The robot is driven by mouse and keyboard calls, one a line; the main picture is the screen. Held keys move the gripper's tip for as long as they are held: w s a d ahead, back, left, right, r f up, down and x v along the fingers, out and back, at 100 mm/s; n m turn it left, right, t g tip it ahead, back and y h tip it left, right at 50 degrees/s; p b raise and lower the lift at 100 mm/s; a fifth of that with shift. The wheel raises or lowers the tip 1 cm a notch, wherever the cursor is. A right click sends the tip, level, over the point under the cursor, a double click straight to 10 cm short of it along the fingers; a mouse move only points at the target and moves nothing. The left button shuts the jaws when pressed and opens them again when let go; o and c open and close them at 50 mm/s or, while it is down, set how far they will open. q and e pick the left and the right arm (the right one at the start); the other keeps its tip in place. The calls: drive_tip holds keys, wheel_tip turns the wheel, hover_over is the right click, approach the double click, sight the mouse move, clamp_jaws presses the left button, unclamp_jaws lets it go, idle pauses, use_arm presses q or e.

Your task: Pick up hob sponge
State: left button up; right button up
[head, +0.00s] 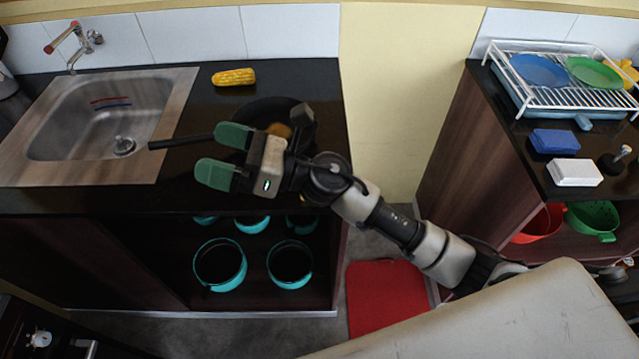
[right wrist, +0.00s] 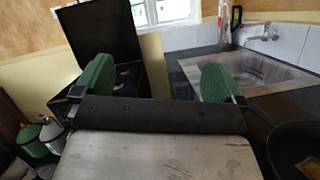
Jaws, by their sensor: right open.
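No sponge shows on the hob (right wrist: 130,80), which stands with its dark lid raised in the right wrist view and is partly hidden by my gripper. A blue block (head: 555,141) and a white block (head: 575,173), both sponge-like, lie on the right counter in the head view; I cannot tell whether either is the hob sponge. My right gripper (head: 216,155) is open and empty, above the left counter and in front of the pan. Its two green fingers also show in the right wrist view (right wrist: 157,82), spread apart. My left gripper is not in view.
A dark pan (head: 258,108) with something yellowish-brown in it and a corn cob (head: 234,77) are on the left counter, beside the sink (head: 85,115). Teal pots (head: 220,264) stand below. A dish rack (head: 590,98) holds plates at right. A red mat (head: 385,295) lies on the floor.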

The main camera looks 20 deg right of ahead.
wheel_tip(320, 180, down, 8)
drive_tip(key=d+f+n+g+h, duration=0.1)
drive_tip(key=n+g+h, duration=0.8)
drive_tip(key=n, duration=0.9)
drive_tip(key=w+d+n+h, duration=0.1)
drive_tip(key=w+d+h, duration=0.1)
drive_tip(key=d, duration=0.3)
drive_tip(key=w+d+n+h, duration=0.2)
drive_tip(key=d+h, duration=0.3)
drive_tip(key=w+d+n+h, duration=0.1)
drive_tip(key=w+d+h, duration=0.1)
drive_tip(key=d+h, duration=0.2)
drive_tip(key=shift+w+d+f+n+t, duration=0.15)
drive_tip(key=shift+d+f+t, duration=0.05)
drive_tip(key=shift+d, duration=0.35)
drive_tip(key=shift+w+d+f+n+t, duration=0.1)
drive_tip(key=shift+d+f+n+t, duration=0.1)
drive_tip(key=shift+d, duration=0.3)
wheel_tip(320, 180, down, 5)
drive_tip(key=shift+f+p, duration=0.1)
drive_tip(key=shift+p, duration=0.75)
wheel_tip(320, 180, down, 4)
drive_tip(key=shift+s+f+p, duration=0.1)
drive_tip(key=shift+s+p, duration=0.05)
drive_tip(key=shift+p, duration=1)
drive_tip(key=shift+f, duration=0.55)
drive_tip(key=c, duration=0.6)
